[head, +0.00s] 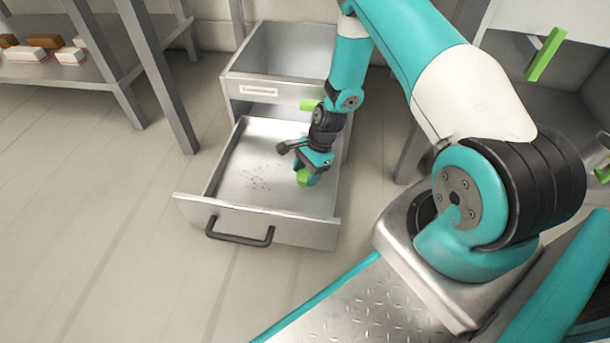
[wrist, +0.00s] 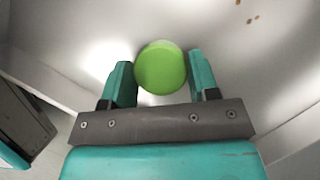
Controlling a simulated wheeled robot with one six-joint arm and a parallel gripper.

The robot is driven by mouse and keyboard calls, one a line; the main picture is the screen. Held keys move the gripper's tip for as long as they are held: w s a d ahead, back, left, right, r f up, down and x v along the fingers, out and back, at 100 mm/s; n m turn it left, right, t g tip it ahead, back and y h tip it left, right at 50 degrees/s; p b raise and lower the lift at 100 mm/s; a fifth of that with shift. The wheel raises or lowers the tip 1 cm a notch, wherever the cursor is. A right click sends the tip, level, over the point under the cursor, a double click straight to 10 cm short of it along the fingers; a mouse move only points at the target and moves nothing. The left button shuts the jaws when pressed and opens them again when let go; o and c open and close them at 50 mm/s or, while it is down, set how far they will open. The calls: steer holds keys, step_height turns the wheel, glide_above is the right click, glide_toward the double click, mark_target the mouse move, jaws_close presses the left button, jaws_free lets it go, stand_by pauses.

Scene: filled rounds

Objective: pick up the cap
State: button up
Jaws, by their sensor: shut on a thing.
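The cap is a round lime-green piece. In the wrist view the cap (wrist: 161,68) sits between the two teal fingers of my gripper (wrist: 162,85). In the head view my gripper (head: 313,172) is low inside the open drawer, near its right side, with the green cap (head: 303,177) showing at its fingertips. My gripper is shut on the cap. Whether the cap touches the drawer floor is hard to tell.
The grey drawer (head: 225,195) is pulled out of its cabinet (head: 262,75), with a dark handle (head: 240,236) in front. Small brown specks (head: 256,180) lie on its floor. Its walls stand around my gripper. A shelf (head: 60,74) with several boxes stands at the left.

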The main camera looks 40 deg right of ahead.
step_height(320, 180, up, 20)
steer(key=p, duration=1.2)
step_height(320, 180, up, 11)
steer(key=n+g+h+p, duration=0.2)
steer(key=n+g+p, duration=0.25)
steer(key=n, duration=0.65)
glide_above(306, 174)
steer(key=a, duration=0.1)
step_height(306, 174, up, 37)
steer(key=s+a+n+h+p, duration=0.1)
steer(key=n+p, duration=0.6)
steer(key=p, duration=3.3)
steer(key=shift+s+a+h+p, duration=0.35)
steer(key=shift+s+h, duration=0.35)
steer(key=shift+s, duration=0.2)
